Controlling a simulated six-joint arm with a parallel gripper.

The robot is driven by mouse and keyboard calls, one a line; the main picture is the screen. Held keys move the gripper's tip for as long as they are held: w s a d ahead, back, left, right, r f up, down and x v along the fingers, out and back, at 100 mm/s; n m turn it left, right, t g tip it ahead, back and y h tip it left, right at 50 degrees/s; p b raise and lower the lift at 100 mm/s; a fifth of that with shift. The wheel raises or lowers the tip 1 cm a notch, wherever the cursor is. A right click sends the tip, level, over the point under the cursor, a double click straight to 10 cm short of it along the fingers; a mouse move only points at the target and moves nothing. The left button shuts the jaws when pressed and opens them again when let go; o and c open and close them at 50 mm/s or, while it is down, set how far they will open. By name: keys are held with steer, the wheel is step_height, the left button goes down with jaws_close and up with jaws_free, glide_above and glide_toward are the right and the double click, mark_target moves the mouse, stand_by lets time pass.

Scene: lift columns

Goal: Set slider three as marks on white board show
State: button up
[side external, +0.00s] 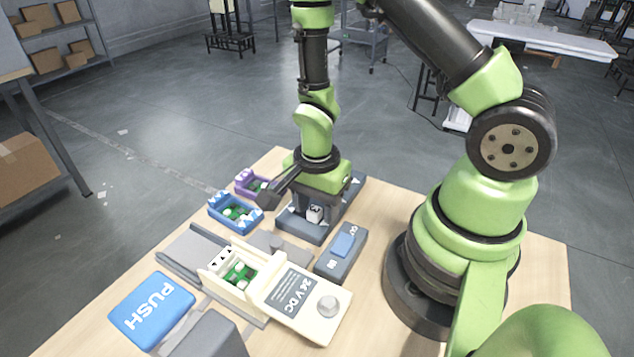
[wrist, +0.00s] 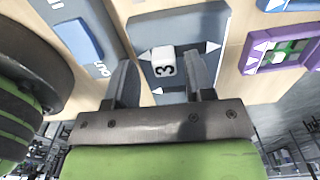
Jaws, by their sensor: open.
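A white slider knob marked 3 (side external: 315,213) stands on a dark grey base (side external: 291,229) with white triangle marks. In the wrist view the knob (wrist: 163,63) lies between the fingertips of my gripper (wrist: 159,61), with visible gaps on both sides. Triangles flank it left and right, and another sits nearer the gripper. My gripper (side external: 316,203) is open, pointing down over the knob. It hides part of the base in the side view. A cream board (side external: 222,258) with small black arrows and green inserts stands in front; I cannot tell whether it is the white board.
Blue (side external: 235,212) and purple (side external: 250,182) holders with green inserts stand left of the base. A grey switch box with a blue rocker (side external: 343,245) is close on the right. A blue PUSH button (side external: 151,308) and a cream 24 V DC box (side external: 325,304) are in front.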

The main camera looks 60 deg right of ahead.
step_height(320, 180, up, 9)
stand_by(0.4)
step_height(320, 180, up, 12)
steer(key=n+t, duration=0.4)
steer(key=n, duration=0.3)
glide_above(317, 210)
steer(key=s+a, duration=0.2)
steer(key=s+a+r+n+t+y, duration=0.1)
steer(key=s+r+n+t+y, duration=0.1)
steer(key=s+r+n, duration=0.4)
steer(key=shift+a+r+n+t, duration=0.3)
steer(key=shift+a+n+t, duration=0.1)
steer(key=shift+n+t, duration=0.15)
